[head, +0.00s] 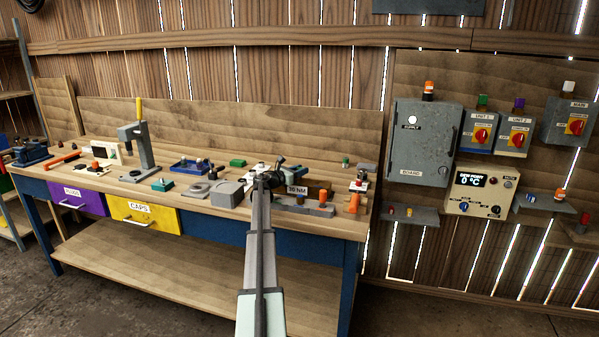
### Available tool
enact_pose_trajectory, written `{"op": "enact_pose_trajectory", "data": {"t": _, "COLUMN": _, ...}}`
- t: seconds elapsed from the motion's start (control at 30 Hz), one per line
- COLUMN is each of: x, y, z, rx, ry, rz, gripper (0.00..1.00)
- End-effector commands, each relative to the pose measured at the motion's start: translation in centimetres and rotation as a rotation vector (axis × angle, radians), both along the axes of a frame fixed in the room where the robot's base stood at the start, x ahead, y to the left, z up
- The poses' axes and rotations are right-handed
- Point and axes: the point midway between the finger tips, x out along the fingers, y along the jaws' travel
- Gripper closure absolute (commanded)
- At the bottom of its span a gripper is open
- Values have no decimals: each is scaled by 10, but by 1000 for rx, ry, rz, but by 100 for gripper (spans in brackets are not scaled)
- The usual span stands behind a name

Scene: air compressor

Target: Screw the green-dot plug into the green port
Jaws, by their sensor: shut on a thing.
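My gripper (277,170) is over the right half of the workbench, at the end of my arm reaching in from the bottom. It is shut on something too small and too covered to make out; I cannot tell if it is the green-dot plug. A grey fixture (318,209) with a 16 NM label (297,190) lies just right of the gripper. I cannot pick out the green port. Small green things on the bench are a green block (237,163), a teal piece (162,185) and a small green-topped part (346,161).
A grey block (227,193) stands left of my arm. A press with a yellow handle (139,140) stands further left. An orange cylinder (353,203) is near the right bench end. Purple (80,199) and yellow (145,213) drawers sit below. Wall boxes (425,140) hang at right.

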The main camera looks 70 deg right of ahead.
Motion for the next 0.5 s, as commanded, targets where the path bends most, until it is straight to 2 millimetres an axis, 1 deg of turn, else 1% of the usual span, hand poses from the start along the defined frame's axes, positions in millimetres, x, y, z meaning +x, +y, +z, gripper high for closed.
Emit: {"op": "enact_pose_trajectory", "data": {"t": 0.5, "x": 0, "y": 0, "z": -8, "rx": -1, "ry": 0, "rz": 0, "gripper": 100}}
